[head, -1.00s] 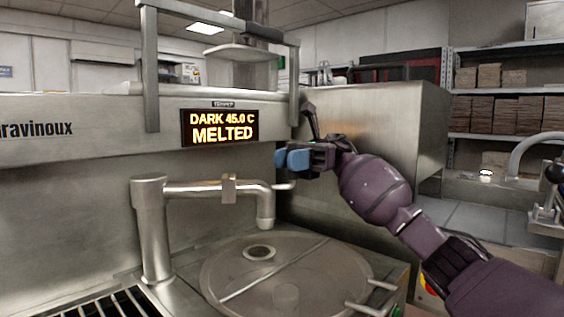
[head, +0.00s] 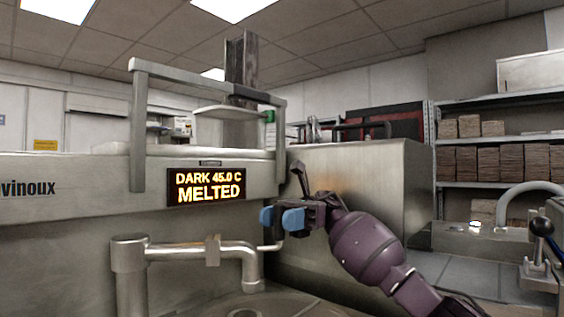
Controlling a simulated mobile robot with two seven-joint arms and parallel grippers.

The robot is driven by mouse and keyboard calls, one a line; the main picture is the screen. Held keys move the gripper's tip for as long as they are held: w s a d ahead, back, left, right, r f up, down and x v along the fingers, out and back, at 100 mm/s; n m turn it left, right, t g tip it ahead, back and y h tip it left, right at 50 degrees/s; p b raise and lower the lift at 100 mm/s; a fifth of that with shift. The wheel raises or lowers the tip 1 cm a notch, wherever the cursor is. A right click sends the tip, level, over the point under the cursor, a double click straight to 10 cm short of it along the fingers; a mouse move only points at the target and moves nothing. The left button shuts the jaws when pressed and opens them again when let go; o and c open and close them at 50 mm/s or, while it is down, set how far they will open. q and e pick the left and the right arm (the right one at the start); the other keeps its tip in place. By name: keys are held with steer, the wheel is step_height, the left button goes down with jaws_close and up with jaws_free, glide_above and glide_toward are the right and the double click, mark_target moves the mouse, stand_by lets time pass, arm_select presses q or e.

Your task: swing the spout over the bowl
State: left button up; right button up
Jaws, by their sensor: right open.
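The spout (head: 183,252) is a steel pipe on an upright post (head: 130,275) at the lower left. It runs to the right and ends in a downturned nozzle (head: 252,272). A thin handle rod (head: 270,246) sticks out to the right near the nozzle. My right gripper (head: 268,217) has blue fingertips and is open. It is just above the handle rod, seemingly apart from it; depth is hard to judge. A round steel lid or pan top (head: 265,308) shows at the bottom edge, mostly cut off. I cannot make out a bowl. My left gripper is not in view.
A display (head: 206,186) reading "DARK 45.0 C MELTED" is on the machine front behind the spout. A steel cabinet (head: 350,180) stands behind my right arm. Shelves with stacked brown boxes (head: 500,162) and a sink tap (head: 530,190) are at the right.

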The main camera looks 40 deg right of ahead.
step_height(320, 180, up, 20)
steer(key=p, duration=0.2)
steer(key=shift+p, duration=0.3)
